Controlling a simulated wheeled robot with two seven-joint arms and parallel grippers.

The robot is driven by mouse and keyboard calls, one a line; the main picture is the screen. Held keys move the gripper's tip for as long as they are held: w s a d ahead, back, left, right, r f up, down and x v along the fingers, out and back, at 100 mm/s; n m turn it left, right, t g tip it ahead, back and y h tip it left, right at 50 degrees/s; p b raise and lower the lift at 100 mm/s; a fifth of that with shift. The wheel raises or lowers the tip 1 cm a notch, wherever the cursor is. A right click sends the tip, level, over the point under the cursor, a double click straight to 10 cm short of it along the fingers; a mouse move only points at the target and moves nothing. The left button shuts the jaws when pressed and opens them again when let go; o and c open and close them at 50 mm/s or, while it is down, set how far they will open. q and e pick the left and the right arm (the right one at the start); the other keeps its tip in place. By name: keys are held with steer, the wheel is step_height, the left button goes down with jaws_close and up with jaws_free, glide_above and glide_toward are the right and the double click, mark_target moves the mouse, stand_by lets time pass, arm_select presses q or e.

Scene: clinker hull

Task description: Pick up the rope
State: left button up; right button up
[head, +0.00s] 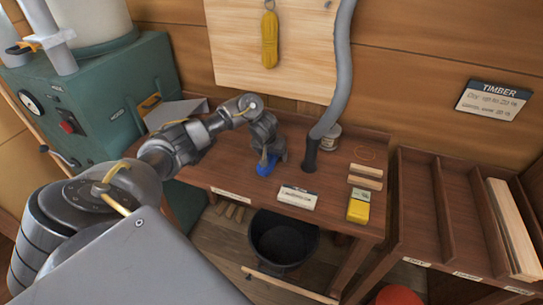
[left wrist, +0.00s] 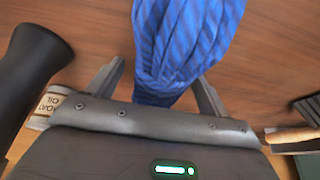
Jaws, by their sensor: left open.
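A yellow hank (head: 269,40) that looks like rope hangs from a hook on the light wooden board at the back. A blue, diagonally ribbed bundle (head: 264,168) lies on the brown bench; I cannot tell whether it is rope or cloth. It fills the upper middle of the left wrist view (left wrist: 190,40). My left gripper (head: 267,156) is over the blue bundle and partly hides it. In the left wrist view its open fingers (left wrist: 162,78) stand on either side of the bundle's near end. My right gripper is not in view.
A grey hose (head: 341,75) runs down to a black nozzle beside the gripper, with a can (head: 330,138) behind it. A label card (head: 297,197), a yellow device (head: 358,207) and wood blocks (head: 366,176) lie to the right. A black bucket (head: 283,243) stands below the bench.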

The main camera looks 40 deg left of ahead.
arm_select(q)
steer(key=shift+c, duration=0.2)
steer(key=shift+f, duration=0.1)
steer(key=c, duration=1.1)
steer(key=shift+c, duration=0.3)
